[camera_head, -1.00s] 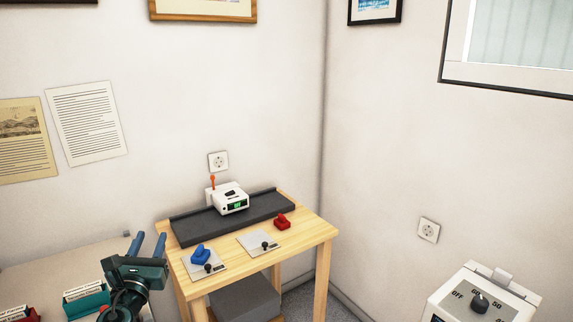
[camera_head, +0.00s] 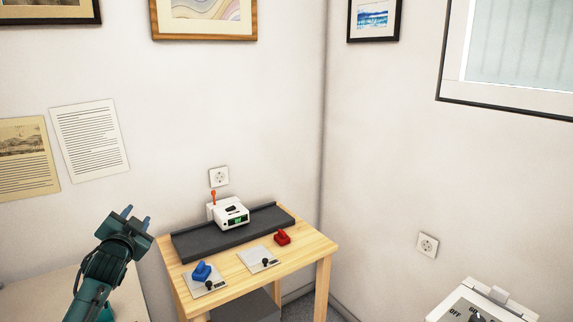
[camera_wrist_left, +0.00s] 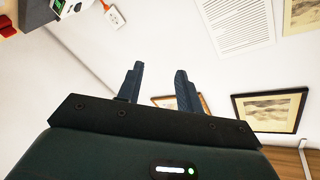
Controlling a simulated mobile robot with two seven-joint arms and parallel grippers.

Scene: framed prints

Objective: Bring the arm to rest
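My left gripper (camera_head: 136,216) is raised at the lower left of the head view, left of the small wooden table. Its two fingers point up and away toward the wall. In the left wrist view the fingers (camera_wrist_left: 158,88) stand apart with a clear gap and nothing between them. The gripper touches nothing that I can see. My right gripper is in neither view.
A wooden table (camera_head: 318,243) holds a grey shelf, a white device (camera_head: 229,213) with a green display, a blue item (camera_head: 201,271) and a red item (camera_head: 282,237). A white box (camera_head: 490,296) with a dial is lower right. Papers (camera_head: 90,140) hang on the wall.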

